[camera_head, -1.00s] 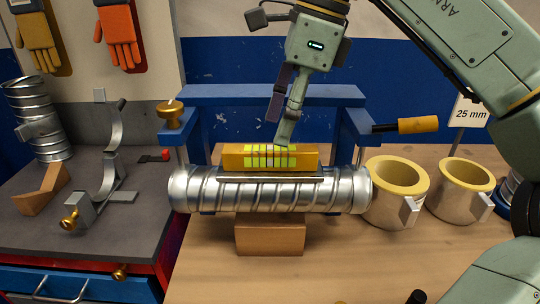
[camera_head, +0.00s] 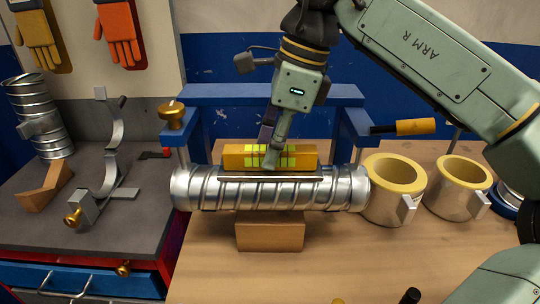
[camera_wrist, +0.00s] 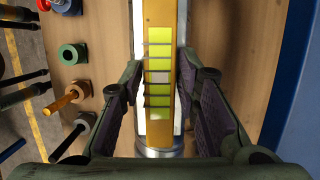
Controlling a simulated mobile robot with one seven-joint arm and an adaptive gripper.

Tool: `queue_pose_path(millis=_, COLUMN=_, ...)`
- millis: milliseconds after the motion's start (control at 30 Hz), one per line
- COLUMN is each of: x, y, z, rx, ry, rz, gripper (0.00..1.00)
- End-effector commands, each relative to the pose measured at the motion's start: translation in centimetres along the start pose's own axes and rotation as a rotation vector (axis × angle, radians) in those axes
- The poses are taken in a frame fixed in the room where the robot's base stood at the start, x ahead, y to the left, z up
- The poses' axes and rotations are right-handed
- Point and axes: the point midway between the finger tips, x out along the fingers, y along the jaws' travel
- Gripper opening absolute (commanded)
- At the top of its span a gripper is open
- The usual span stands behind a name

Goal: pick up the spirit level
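The spirit level (camera_head: 304,157) is a yellow-orange bar with bright green vial windows. It lies along the top of the silver spiral duct (camera_head: 240,192), on a thin dark strip. It also shows in the wrist view (camera_wrist: 160,70), running lengthwise between my fingers. My gripper (camera_head: 272,158) points down over the level's middle, and the near finger hides part of its front face. In the wrist view my gripper (camera_wrist: 165,110) is open, with one purple-padded finger on each side of the level and a visible gap on both sides.
A blue frame (camera_head: 275,92) stands close behind the duct. Flanged yellow-rimmed collars (camera_head: 395,175) stand at the right end. A wooden block (camera_head: 270,233) supports the duct. Several bolts and knobs (camera_wrist: 72,54) lie left in the wrist view.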

Motion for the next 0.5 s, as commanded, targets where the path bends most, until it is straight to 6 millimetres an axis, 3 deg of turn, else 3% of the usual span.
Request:
queue_pose_path(millis=400, x=-0.02, y=0.0, z=0.0, rx=0.0, ry=0.0, rz=0.0, gripper=0.0)
queue_pose_path(millis=500, x=-0.03, y=0.0, z=0.0, rx=0.0, ry=0.0, rz=0.0, gripper=0.0)
